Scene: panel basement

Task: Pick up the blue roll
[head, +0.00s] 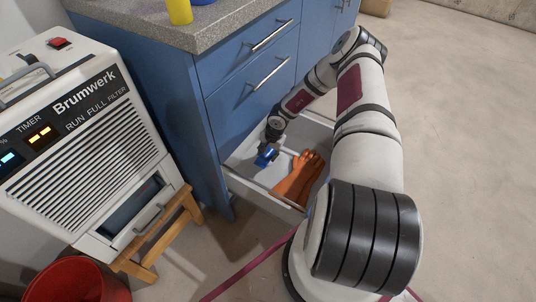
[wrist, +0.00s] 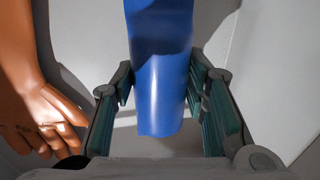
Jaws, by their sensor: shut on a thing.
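The blue roll (wrist: 160,70) stands out from between the two fingers of my gripper (wrist: 163,100) in the wrist view, its near end toward the camera. My gripper is shut on it, with a finger pad along each side. In the head view, my gripper (head: 270,146) reaches down into an open, light grey drawer (head: 243,180) of the blue cabinet. The blue roll (head: 266,156) shows there as a small blue patch at the fingers. Whether it still touches the drawer floor cannot be told.
An orange-brown hand-shaped thing (head: 297,180) lies in the drawer, right of my gripper; in the wrist view it is at left (wrist: 35,95). The drawer walls stand close around. A dehumidifier (head: 85,150) on a wooden stool and a red bucket (head: 75,283) are at left.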

